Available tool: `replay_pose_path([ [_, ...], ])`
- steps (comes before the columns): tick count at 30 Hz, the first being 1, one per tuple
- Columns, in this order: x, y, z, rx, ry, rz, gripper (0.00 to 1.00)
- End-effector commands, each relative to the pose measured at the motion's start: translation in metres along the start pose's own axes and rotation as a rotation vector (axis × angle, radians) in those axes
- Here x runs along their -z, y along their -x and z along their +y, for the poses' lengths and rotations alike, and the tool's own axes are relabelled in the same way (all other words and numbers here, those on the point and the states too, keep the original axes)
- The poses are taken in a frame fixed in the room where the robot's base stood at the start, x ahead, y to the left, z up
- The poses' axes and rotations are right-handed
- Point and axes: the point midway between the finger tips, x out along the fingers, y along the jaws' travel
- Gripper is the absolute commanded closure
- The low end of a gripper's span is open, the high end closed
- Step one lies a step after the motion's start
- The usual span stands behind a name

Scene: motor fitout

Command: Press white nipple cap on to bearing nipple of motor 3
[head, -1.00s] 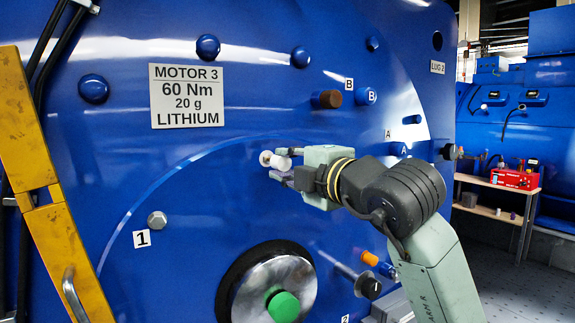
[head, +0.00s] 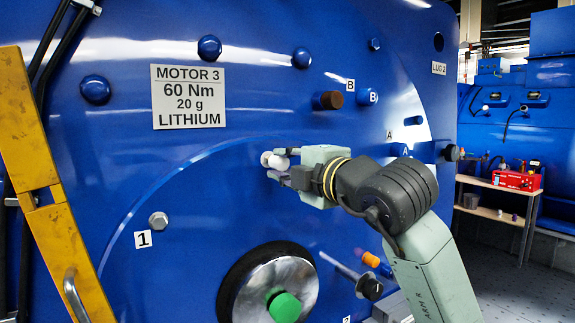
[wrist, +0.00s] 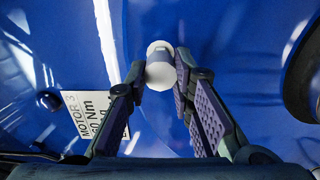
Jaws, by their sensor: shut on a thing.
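My gripper (head: 280,163) is shut on the white nipple cap (head: 267,159) and holds it at the blue front face of motor 3, above the green-ended shaft. In the wrist view the cap (wrist: 160,68) sits between the two fingertips (wrist: 160,78), with its round white rim showing past them. I cannot tell whether the cap touches the motor face. The bearing nipple is not seen; it may be hidden behind the cap and fingers.
The motor 3 sign (head: 188,96) is up and left. A brown cap (head: 328,100) sits by label B, and an orange cap (head: 370,258) is low right. The shaft with its green end (head: 284,306) is below. A yellow frame (head: 45,205) stands at the left.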

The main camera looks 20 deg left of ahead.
Motion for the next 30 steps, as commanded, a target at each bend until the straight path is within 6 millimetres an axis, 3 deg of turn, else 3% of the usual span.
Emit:
replay_pose_path([
  [26,0.000,-0.022,0.000,0.001,0.000,0.000,0.89],
  [27,-0.001,-0.022,0.000,0.000,0.000,-0.001,0.76],
  [30,-0.001,-0.021,0.000,0.000,0.000,-0.001,0.69],
])
